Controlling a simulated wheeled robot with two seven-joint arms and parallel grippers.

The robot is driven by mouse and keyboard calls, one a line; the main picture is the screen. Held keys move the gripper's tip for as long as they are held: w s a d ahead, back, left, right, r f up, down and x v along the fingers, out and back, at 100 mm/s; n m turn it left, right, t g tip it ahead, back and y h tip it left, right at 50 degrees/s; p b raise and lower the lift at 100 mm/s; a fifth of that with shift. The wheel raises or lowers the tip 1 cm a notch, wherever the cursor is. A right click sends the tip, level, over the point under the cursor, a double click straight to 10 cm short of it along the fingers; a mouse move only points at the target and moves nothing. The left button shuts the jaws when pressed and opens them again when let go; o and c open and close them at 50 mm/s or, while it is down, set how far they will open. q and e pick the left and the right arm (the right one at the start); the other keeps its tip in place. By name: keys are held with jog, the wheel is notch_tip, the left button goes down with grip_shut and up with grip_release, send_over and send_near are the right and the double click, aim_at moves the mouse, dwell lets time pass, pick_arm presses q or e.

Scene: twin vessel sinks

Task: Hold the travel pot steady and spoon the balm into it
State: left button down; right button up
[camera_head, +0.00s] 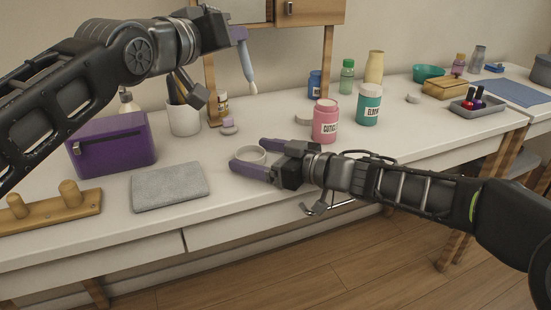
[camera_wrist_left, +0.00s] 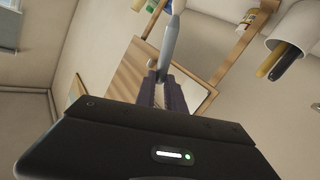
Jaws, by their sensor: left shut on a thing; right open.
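The spoon also shows between the fingers in the left wrist view (camera_wrist_left: 170,45). A pink jar (camera_head: 326,124) and a teal jar (camera_head: 369,107) with printed labels stand right of the pot; I cannot see balm clearly.
A purple box (camera_head: 112,143), grey folded cloth (camera_head: 169,187) and wooden peg rack (camera_head: 50,207) lie left. A white cup (camera_head: 184,120) and wooden mirror frame (camera_head: 328,60) stand behind. A grey tray (camera_head: 477,103) with small bottles lies right.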

jog(key=shift+x, duration=0.85)
jog(key=shift+c, duration=0.3)
jog(key=c, duration=1.4)
